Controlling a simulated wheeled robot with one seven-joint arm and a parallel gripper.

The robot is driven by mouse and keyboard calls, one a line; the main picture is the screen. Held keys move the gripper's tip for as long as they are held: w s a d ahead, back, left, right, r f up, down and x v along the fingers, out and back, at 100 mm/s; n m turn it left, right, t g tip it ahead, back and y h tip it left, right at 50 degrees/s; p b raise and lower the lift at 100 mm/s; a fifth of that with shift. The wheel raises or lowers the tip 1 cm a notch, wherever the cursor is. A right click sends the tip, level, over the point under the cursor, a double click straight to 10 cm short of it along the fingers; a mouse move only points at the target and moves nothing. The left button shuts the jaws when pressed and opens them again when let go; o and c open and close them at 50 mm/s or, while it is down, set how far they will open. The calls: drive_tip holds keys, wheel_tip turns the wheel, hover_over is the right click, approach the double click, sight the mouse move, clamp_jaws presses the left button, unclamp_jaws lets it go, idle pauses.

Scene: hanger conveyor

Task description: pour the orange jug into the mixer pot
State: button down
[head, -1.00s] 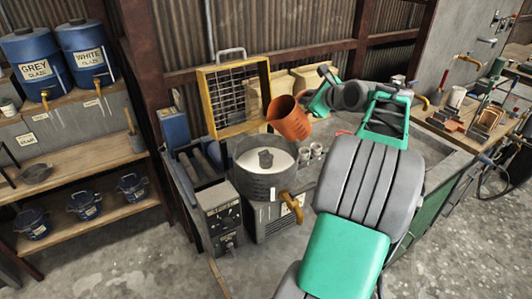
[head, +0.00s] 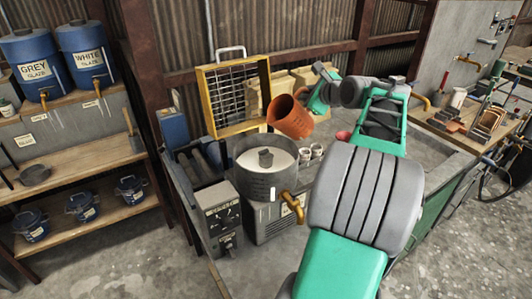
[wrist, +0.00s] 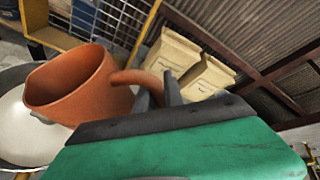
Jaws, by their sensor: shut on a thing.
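The orange jug (head: 290,116) is tilted, its mouth toward the upper left in the head view, above the right rim of the mixer pot (head: 262,185). The pot is a grey metal drum with pale contents and a grey hub in the middle. My gripper (wrist: 158,97) is shut on the jug's handle (wrist: 136,78) in the wrist view. There the jug (wrist: 75,88) leans left over the pale surface in the pot (wrist: 30,135). No stream is visible from the jug. The inside of the jug is too dark to tell what it holds.
A yellow-framed grille (head: 234,95) stands behind the pot. A control box (head: 219,212) and a brass tap (head: 292,205) are at the pot's front. Small white cups (head: 311,152) stand right of the pot.

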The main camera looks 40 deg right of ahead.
sight(292, 98)
drive_tip(key=shift+a+r+n+h+b, duration=0.35)
drive_tip(key=shift+n+h+b, duration=0.2)
drive_tip(key=shift+b, duration=0.7)
drive_tip(key=shift+w+a+r+n+h+b, duration=0.15)
drive_tip(key=shift+a+n+h+b, duration=0.45)
drive_tip(key=shift+b, duration=1.75)
drive_tip(key=shift+a+n+t+h+b, duration=0.4)
drive_tip(key=shift+a+n+b, duration=0.65)
drive_tip(key=shift+b, duration=1.65)
drive_tip(key=shift+a+f+n+h+b, duration=0.35)
drive_tip(key=shift+a+n+b, duration=0.2)
drive_tip(key=shift+b, duration=1.2)
